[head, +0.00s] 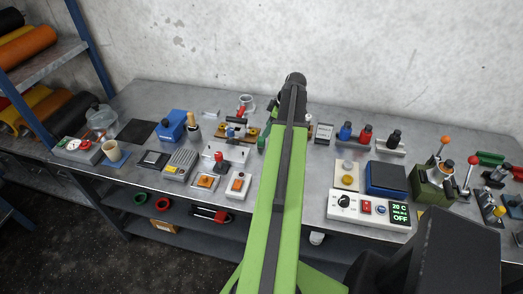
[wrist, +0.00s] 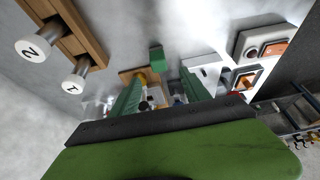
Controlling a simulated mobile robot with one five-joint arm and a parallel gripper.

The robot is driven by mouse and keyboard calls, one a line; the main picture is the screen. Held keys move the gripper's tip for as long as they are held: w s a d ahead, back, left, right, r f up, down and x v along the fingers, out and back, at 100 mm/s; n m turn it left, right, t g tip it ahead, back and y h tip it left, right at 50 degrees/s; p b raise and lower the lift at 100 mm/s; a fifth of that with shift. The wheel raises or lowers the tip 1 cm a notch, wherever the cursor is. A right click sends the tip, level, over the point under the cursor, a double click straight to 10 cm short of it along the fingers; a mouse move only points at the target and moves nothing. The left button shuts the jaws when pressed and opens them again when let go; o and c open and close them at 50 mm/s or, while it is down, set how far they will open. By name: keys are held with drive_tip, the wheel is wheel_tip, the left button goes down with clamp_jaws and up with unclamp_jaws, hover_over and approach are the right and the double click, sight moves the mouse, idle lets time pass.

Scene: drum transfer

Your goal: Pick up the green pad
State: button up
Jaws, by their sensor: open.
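A small plain green block (wrist: 156,58), which looks like the green pad, shows in the wrist view just beyond my fingertips. It is near the middle of the gap between them and does not look gripped. My gripper (wrist: 161,76) is open, with its two green ribbed fingers apart. Small parts on a wooden base show between and behind the fingers, partly hidden. In the head view my arm covers the middle of the bench and hides most of my gripper; I cannot make out the pad there for certain.
The grey bench (head: 300,182) is crowded on both sides of my arm. A white control box (head: 369,211) and a dark blue box (head: 386,179) stand to the right. A blue box (head: 171,125) stands left. A wooden rack (wrist: 68,27) with numbered pegs is close in the wrist view.

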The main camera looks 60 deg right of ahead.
sight(262, 139)
drive_tip(key=b+x, duration=0.2)
drive_tip(key=x, duration=0.2)
drive_tip(key=shift+s+d+f, duration=0.1)
drive_tip(key=shift+f, duration=0.1)
drive_tip(key=shift+b, duration=0.3)
drive_tip(key=b+x, duration=0.5)
drive_tip(key=shift+d+f, duration=0.1)
drive_tip(key=shift+f, duration=0.15)
drive_tip(key=shift+r, duration=0.2)
drive_tip(key=shift+c, duration=0.4)
clamp_jaws()
